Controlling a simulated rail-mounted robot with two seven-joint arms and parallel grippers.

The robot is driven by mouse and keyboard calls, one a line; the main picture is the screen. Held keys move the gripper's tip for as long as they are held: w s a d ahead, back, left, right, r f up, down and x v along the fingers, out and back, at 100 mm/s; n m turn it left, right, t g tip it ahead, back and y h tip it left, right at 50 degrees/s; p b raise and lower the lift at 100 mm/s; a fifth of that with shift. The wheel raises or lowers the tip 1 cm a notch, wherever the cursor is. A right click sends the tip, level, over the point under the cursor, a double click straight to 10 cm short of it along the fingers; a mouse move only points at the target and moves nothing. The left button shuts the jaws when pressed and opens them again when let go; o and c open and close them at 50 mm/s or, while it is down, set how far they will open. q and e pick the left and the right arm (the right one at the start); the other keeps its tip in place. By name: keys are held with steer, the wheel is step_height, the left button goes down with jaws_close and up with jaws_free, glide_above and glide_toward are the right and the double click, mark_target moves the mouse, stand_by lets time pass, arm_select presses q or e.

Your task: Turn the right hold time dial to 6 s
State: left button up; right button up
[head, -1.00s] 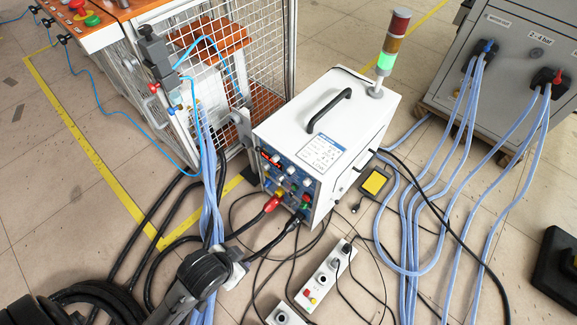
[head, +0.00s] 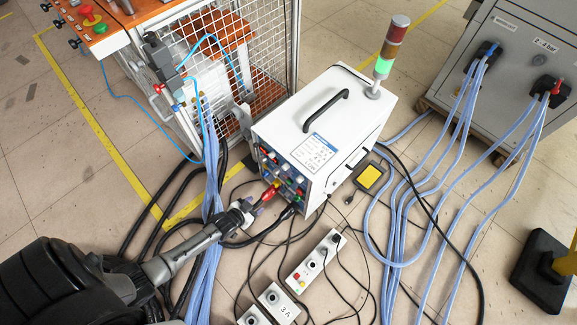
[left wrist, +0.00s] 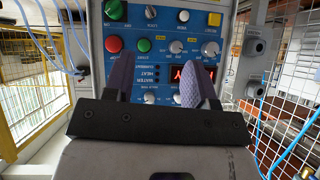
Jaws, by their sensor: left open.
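The white induction heater (head: 330,120) stands on the floor, its blue control panel (head: 284,172) facing the lower left. My left gripper (head: 250,204) is close in front of that panel. In the left wrist view the panel (left wrist: 120,48) appears upside down, and my open left gripper (left wrist: 161,64) has its two fingers apart with nothing between them. Small pale dials show beyond the fingers: an upper one (left wrist: 176,47), another beside it (left wrist: 208,47), and a lower one (left wrist: 149,98). Their labels are too small to tell which is the right hold time dial. My right gripper is out of view.
A wire-mesh cage (head: 262,45) stands behind left. Blue hoses (head: 212,180) hang beside my arm.

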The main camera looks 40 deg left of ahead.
mark_target(285, 167)
arm_select(q)
step_height(285, 167, up, 7)
steer(key=w+t+h, duration=0.1)
steer(key=w+t, duration=0.1)
steer(key=t, duration=0.4)
steer(key=w+d+r+t+b, duration=0.1)
steer(key=w+b, duration=0.4)
steer(key=w, duration=0.9)
steer(key=shift+d+b, duration=0.3)
steer(key=shift+d, duration=0.05)
steer(key=c, duration=0.9)
